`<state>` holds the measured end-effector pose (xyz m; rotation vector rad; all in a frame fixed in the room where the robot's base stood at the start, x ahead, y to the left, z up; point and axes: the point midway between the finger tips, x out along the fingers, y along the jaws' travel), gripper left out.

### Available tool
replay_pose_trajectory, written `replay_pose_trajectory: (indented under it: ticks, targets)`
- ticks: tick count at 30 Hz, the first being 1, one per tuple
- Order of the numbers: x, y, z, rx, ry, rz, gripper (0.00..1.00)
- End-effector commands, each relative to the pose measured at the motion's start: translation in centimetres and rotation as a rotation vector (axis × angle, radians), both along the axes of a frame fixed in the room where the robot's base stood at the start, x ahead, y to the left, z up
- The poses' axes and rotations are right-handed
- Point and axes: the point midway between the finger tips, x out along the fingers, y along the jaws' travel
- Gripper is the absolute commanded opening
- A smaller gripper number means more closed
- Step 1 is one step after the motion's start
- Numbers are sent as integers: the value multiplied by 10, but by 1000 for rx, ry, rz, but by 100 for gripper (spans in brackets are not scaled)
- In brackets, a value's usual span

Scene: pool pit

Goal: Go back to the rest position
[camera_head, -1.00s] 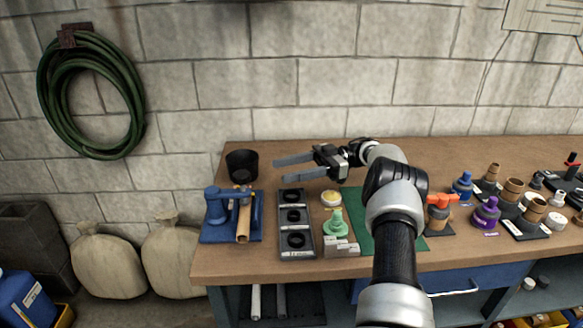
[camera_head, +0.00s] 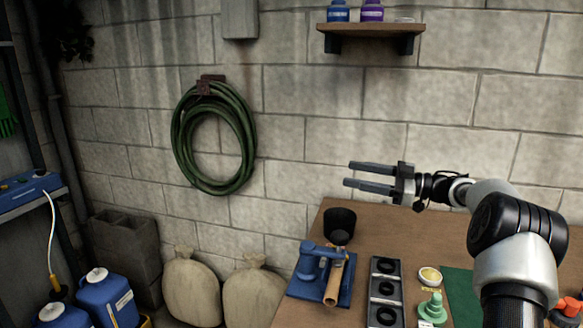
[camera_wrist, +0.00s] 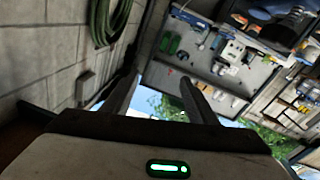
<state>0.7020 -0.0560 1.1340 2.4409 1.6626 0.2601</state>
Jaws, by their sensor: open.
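My gripper (camera_head: 370,176) is open and empty in the head view. Its two fingers point left and are held above the back of the wooden workbench (camera_head: 385,228), in front of the block wall. In the wrist view my gripper (camera_wrist: 158,88) shows two spread fingers with nothing between them. My arm comes in from the lower right of the head view.
On the bench stand a black cup (camera_head: 340,221), a blue clamp fixture (camera_head: 318,268) with a tan tube, a grey tray with black rings (camera_head: 386,288) and a green knob piece (camera_head: 433,309). A wall shelf (camera_head: 370,38) is above; sacks (camera_head: 192,290) stand left on the floor.

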Motion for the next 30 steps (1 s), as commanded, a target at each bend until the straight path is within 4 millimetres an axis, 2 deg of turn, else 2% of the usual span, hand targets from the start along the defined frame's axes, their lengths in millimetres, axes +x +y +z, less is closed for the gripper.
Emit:
replay_pose_trajectory:
  ticks: [1, 3, 6, 8, 10, 13, 14, 17, 22, 27, 30]
  targets:
    - [15, 21, 36, -5, -47, -84, 53]
    - [36, 40, 81, -9, -97, -236, 53]
    - [50, 55, 133, -18, -133, -456, 53]
    - [50, 57, 158, -33, -134, -590, 53]
    - [41, 53, 179, -53, -113, -742, 53]
    - [12, 38, 194, -95, -46, -951, 53]
    - [-1, 33, 194, -110, -15, -1010, 53]
    - [-54, 14, 183, -164, 114, -1184, 53]
    - [-168, -3, 125, -261, 414, -1357, 53]
    - [-274, 6, 56, -346, 704, -1372, 53]
    - [-327, 19, 21, -391, 850, -1336, 53]
